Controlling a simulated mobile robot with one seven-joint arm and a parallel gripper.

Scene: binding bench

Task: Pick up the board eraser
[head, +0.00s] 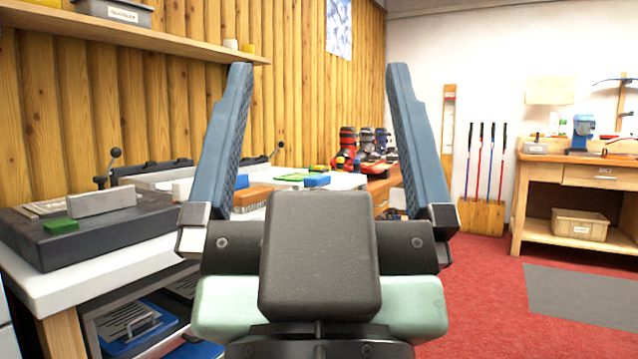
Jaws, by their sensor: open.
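My gripper (319,72) is open and empty. Its two blue-grey fingers stand wide apart and point away from me over the near side of the scene. On the white bench between them lie a brown-topped block with a pale underside (252,196) by the left finger and a small blue block (317,181) further right. Either could be the board eraser; I cannot tell which. The left finger partly hides the brown-topped block, and neither is touched as far as I can see.
A dark machine bed (100,237) with a metal bar and a green block (60,226) fills the bench's left end. A wall shelf (150,38) hangs above.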

